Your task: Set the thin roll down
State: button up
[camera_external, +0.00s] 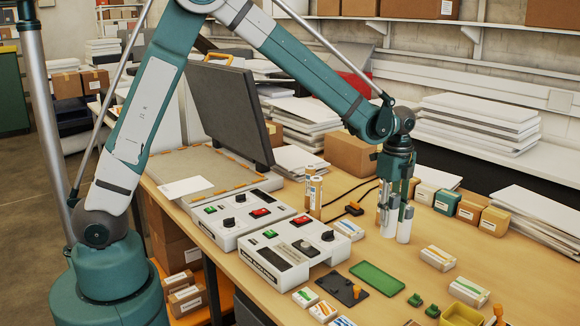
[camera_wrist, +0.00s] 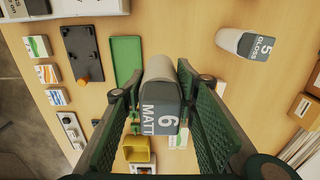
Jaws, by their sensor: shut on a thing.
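The thin roll, a pale cylinder with a grey end marked MATT 6 (camera_wrist: 162,104), sits upright between the fingers of my gripper (camera_wrist: 160,80) in the wrist view. The fingers are closed on its sides. In the external view my gripper (camera_external: 396,192) points down over the table, and the held roll (camera_external: 405,228) shows its white lower part below the fingers. Its lower end is at or close above the tabletop; I cannot tell whether it touches. A similar roll marked GLOSS 5 (camera_wrist: 248,45) stands apart at the upper right of the wrist view.
The laminator control boxes (camera_external: 290,250) and two tan rolls (camera_external: 315,194) stand to the left. A green tray (camera_external: 377,277), a dark plate (camera_external: 342,289) and a yellow bin (camera_external: 462,316) lie in front. Small boxes (camera_external: 470,208) line the back.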

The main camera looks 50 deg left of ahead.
aim_at(391, 193)
jog(key=r, duration=0.4)
jog(key=shift+w+a, duration=0.2)
jog(key=shift+a, duration=0.05)
jog(key=w+a, duration=0.6)
jog(key=a, duration=0.8)
jog(key=w+a, duration=0.6)
jog(key=a, duration=0.8)
jog(key=w+a, duration=0.6)
jog(key=a, duration=0.7)
jog(key=shift+s+f, duration=0.15)
jog(key=shift+f, duration=1.1)
jog(key=shift+s+f, duration=0.1)
jog(key=shift+f, duration=1.15)
jog(key=shift+d+f+p, duration=0.1)
jog(key=shift+p, duration=0.2)
notch_tip(391, 193, down, 6)
jog(key=shift+f+p, duration=0.35)
jog(key=shift+f, duration=1.55)
